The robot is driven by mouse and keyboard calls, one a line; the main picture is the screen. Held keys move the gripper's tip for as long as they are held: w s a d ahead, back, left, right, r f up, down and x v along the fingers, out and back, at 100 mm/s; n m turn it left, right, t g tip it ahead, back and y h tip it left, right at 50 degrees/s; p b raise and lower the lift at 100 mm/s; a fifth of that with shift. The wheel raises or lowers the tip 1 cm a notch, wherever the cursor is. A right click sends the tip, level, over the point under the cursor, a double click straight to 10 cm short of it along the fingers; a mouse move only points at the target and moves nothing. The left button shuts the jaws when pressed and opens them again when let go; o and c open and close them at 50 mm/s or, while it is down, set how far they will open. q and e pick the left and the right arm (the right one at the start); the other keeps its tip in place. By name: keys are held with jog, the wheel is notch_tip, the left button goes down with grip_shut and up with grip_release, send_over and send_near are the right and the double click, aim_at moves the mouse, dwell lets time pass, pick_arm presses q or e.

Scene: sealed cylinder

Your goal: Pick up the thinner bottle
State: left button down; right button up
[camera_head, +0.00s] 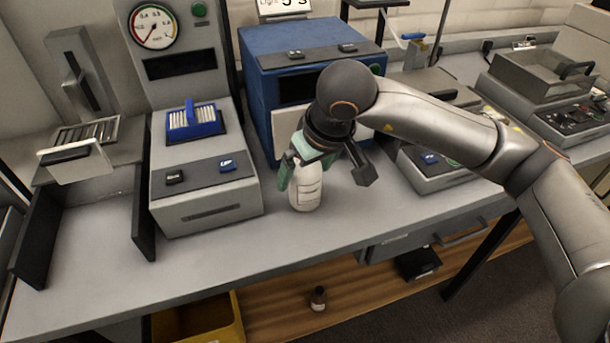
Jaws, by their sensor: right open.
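A white bottle (305,192) with a label stands upright on the grey workbench, in front of the blue machine. My right gripper (299,163), with pale green finger pads, is at the bottle's upper part. One finger is at its left side and the other is near its top. The jaws are open. The gripper hides the bottle's top, and I cannot tell whether the pads touch it. A small dark bottle (318,299) stands on the wooden lower shelf. My left gripper is not in view.
The blue machine (300,45) stands close behind the gripper. A grey gauge machine (205,185) with a blue rack (194,122) stands to the left. More devices (530,80) line the right. The bench front (290,240) is clear. A yellow bin (205,322) is below.

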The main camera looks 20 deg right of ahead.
jog(key=shift+x, duration=0.75)
jog(key=shift+c, duration=0.4)
jog(key=shift+r, duration=0.1)
grip_shut()
